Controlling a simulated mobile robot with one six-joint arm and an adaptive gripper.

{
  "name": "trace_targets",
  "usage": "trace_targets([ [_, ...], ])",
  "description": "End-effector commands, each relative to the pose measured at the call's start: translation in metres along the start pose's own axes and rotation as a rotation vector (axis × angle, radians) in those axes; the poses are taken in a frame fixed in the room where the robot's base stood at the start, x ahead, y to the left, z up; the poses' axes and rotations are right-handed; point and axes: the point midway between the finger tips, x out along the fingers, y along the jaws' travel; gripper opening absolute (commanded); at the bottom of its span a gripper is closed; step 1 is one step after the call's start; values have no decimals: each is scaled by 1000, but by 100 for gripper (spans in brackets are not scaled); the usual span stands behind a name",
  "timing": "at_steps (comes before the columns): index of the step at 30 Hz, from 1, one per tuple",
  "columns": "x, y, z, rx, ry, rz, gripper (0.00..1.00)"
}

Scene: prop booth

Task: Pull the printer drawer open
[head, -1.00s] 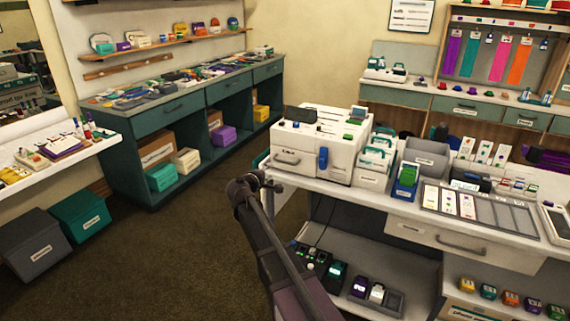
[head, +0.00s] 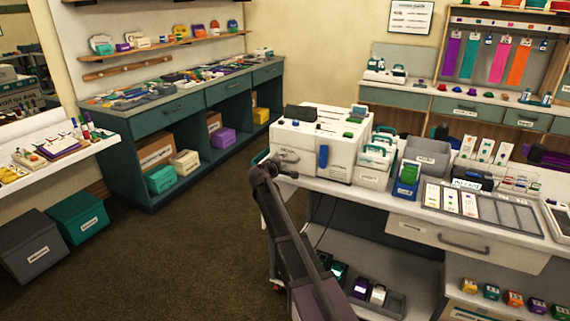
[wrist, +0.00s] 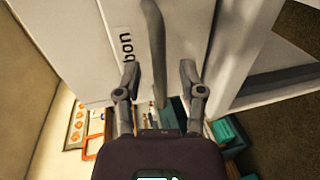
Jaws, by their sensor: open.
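The white printer (head: 338,145) stands at the left end of the white counter. Its drawer front with a dark grey bar handle (head: 289,157) faces left toward my gripper (head: 273,164). In the wrist view, the handle (wrist: 156,50) runs lengthwise between the two fingers of my gripper (wrist: 159,72). The fingers are spread, with a visible gap on each side of the handle. A label on the pale drawer front (wrist: 110,35) shows partly, reading "bon". The drawer looks shut in the head view. My arm hides part of the counter edge below the printer.
Beside the printer are a white caddy (head: 375,160) and a blue holder (head: 407,178). A lower shelf (head: 400,270) under the counter holds a small tray. Open carpet (head: 190,245) lies left of my arm. A green cabinet (head: 180,125) stands behind.

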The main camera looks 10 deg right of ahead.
Motion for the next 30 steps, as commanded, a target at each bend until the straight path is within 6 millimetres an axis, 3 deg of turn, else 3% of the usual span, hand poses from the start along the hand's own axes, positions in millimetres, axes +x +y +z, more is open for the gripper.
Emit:
trace_targets([
  [14, 9, 0, 0, -1, 1, 0, 51],
  [20, 9, 0, 0, -1, 1, 0, 0],
  [30, 8, 0, 3, 0, -3, 0, 0],
])
